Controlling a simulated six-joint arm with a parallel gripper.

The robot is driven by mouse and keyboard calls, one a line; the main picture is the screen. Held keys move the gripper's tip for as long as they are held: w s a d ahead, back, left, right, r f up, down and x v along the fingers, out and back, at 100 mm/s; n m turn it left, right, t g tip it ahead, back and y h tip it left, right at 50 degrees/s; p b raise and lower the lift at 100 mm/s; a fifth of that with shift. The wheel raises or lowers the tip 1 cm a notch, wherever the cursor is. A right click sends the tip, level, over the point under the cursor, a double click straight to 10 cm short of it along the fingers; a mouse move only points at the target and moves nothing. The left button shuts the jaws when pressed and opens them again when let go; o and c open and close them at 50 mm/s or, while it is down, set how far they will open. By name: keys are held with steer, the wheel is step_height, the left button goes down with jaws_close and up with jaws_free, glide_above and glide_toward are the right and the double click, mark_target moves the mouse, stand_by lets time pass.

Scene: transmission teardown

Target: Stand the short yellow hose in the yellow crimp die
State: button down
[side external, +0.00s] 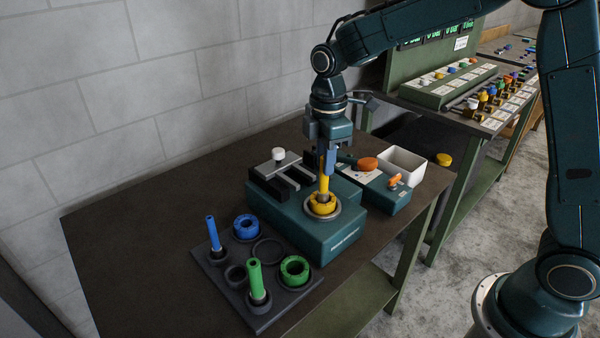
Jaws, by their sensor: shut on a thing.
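The short yellow hose (323,186) is upright, with its upper part between the fingers of my gripper (327,160). My gripper points straight down and is shut on the hose. The yellow crimp die (312,207) is a ribbed ring set in the top of the dark green crimping machine (323,243). The hose's lower end meets the middle of the die's opening in this view. I cannot tell how deep it sits or whether it touches the bottom.
A dark tray (223,275) at the front left holds a blue hose (213,233), a green hose (256,278), a blue die (246,227) and a green die (295,270). The table's left side is clear.

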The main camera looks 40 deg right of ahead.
steer(key=shift+f, duration=0.65)
steer(key=c, duration=1.3)
jaws_free()
steer(key=shift+o, duration=0.2)
steer(key=shift+r, duration=0.1)
step_height(320, 180, up, 14)
steer(key=shift+f, duration=0.2)
steer(key=shift+r, duration=0.1)
step_height(320, 180, up, 7)
steer(key=shift+s, duration=0.1)
